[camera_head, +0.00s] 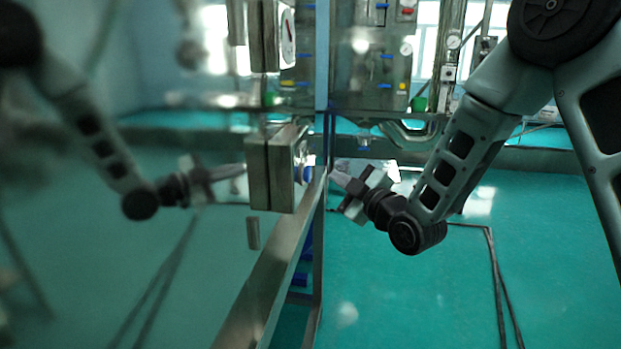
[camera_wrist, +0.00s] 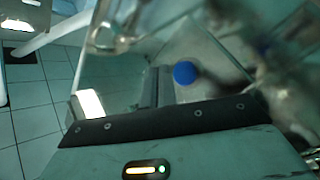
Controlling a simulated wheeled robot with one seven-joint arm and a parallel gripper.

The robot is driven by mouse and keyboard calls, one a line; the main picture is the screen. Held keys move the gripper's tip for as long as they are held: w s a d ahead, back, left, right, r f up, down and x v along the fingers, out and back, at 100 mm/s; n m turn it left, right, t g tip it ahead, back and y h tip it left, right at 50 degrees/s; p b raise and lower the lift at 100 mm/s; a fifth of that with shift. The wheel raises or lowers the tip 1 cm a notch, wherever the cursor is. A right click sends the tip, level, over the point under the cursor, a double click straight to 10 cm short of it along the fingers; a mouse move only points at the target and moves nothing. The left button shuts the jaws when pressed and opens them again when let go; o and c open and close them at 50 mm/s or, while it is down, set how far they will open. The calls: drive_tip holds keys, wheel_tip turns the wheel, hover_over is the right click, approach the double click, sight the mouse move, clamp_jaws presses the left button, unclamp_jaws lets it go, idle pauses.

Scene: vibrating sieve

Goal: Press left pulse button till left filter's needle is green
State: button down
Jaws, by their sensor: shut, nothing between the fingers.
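A metal control box (camera_head: 272,168) is fixed on the glossy panel left of my gripper, with a blue button (camera_head: 306,174) on its face. The blue button also shows in the wrist view (camera_wrist: 184,73), above the dark edge of my gripper's body. My gripper (camera_head: 335,177) is shut and empty, its tip pointing left toward the button, just to its right; I cannot tell whether they touch. Above the box, a white-faced gauge (camera_head: 287,36) with red on it is seen nearly edge-on. Its needle colour cannot be read.
A glossy panel (camera_head: 130,270) fills the left side and mirrors my arm. A metal post (camera_head: 322,80) stands beside the box. Farther back are pipes, gauges and a cabinet (camera_head: 383,60) with blue handles. The green floor (camera_head: 400,290) at the lower right is open.

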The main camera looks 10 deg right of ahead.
drive_tip(key=shift+s+d, duration=0.25)
drive_tip(key=shift+d, duration=0.3)
drive_tip(key=shift+s+d, duration=0.2)
drive_tip(key=shift+d, duration=0.35)
drive_tip(key=s+a+f+m+g+h, duration=0.1)
drive_tip(key=s+a+f+m+g, duration=0.15)
drive_tip(key=s+a+g, duration=0.35)
drive_tip(key=s+a+f+m+g+h, duration=0.1)
drive_tip(key=s+a+f+g, duration=0.25)
drive_tip(key=s, duration=0.35)
drive_tip(key=s+d+m+g+h, duration=0.1)
drive_tip(key=s+m+g+h, duration=0.2)
drive_tip(key=s, duration=2.1)
drive_tip(key=g+h, duration=0.1)
drive_tip(key=g, duration=0.4)
drive_tip(key=shift+d+f, duration=0.35)
drive_tip(key=shift+a+r, duration=0.1)
